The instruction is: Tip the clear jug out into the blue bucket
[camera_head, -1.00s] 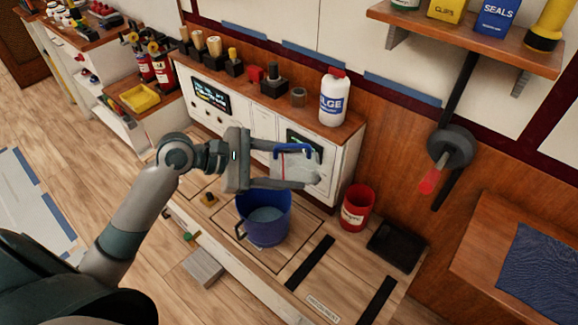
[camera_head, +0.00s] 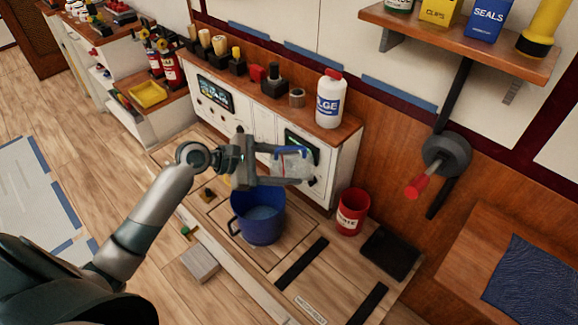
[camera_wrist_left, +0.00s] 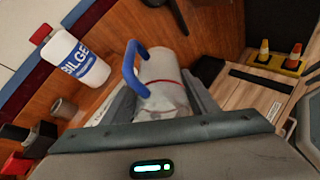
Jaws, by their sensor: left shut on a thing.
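The clear jug (camera_head: 294,163), with a blue handle and a red line, is held between the fingers of my left gripper (camera_head: 290,168), which is shut on it. In the left wrist view the jug (camera_wrist_left: 161,84) sits between the fingers with its blue handle (camera_wrist_left: 132,68) at the left. The jug is above and slightly right of the blue bucket (camera_head: 258,232), apart from it. The bucket stands on the low wooden platform, with a pale blue surface inside. Whether the jug is tilted is hard to tell. My right gripper is out of view.
A white bilge bottle (camera_head: 330,100) stands on the console behind the jug. A red-handled lever (camera_head: 437,166) is on the wall. A grey block (camera_head: 200,262) lies in front of the platform.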

